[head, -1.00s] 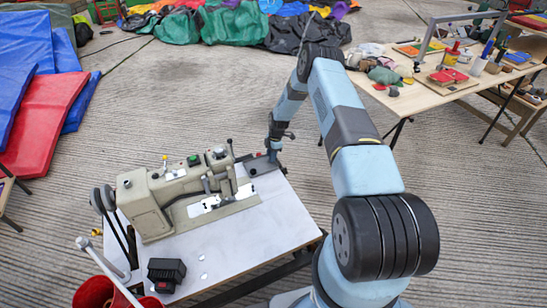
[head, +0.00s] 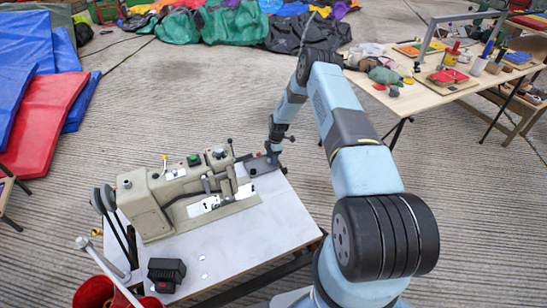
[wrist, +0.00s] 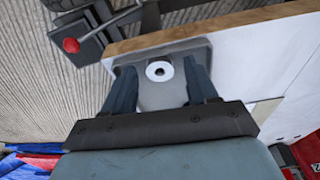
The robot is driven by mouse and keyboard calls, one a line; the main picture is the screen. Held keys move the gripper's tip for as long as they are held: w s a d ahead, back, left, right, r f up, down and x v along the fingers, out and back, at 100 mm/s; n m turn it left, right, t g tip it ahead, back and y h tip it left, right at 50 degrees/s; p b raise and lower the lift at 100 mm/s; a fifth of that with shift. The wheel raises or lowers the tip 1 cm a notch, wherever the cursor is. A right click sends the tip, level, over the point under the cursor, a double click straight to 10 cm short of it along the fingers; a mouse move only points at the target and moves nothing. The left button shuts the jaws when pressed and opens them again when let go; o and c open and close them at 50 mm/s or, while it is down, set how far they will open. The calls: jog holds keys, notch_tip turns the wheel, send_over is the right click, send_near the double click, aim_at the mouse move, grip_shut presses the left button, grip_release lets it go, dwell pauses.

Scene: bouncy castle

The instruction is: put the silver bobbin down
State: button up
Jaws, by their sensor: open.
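The silver bobbin (wrist: 159,70) is a small, pale round piece with a dark centre hole. In the wrist view it rests on a grey tray (wrist: 165,98) at the table's edge. My gripper (wrist: 160,78) is open, one finger on each side of the bobbin, with a clear gap to it on both sides. In the head view my gripper (head: 272,149) is small and dark, over the tray (head: 264,166) at the far right corner of the sewing table. The bobbin cannot be made out there.
A beige sewing machine (head: 185,190) fills much of the white table (head: 265,218), close to my gripper's left. A black box (head: 166,271) stands on the near corner. A second table (head: 440,93) with tools stands at the back right. Coloured mats (head: 42,120) lie at the left.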

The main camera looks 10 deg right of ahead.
notch_tip(320, 180, up, 36)
jog(key=s+d+m+t+h, duration=0.1)
jog(key=s+d+m, duration=0.1)
jog(key=m, duration=0.2)
jog(key=s+a+r+m+t, duration=0.1)
jog(key=s+r+m, duration=0.1)
jog(key=s+r, duration=0.35)
jog(key=s+r+m+h, duration=0.1)
jog(key=s+r, duration=0.2)
jog(key=r, duration=0.6)
jog(key=s+a+r+m+t, duration=0.1)
jog(key=s+r+m, duration=0.1)
jog(key=s+r, duration=0.35)
jog(key=s+r+m+t, duration=0.1)
jog(key=s+r+m, duration=0.4)
jog(key=s+r, duration=1)
jog(key=s+m+t, duration=0.1)
jog(key=s+m, duration=0.4)
jog(key=s, duration=1.4)
jog(key=shift+d+f+m+t, duration=0.3)
jog(key=shift+d+f+t, duration=0.05)
jog(key=shift+t, duration=0.05)
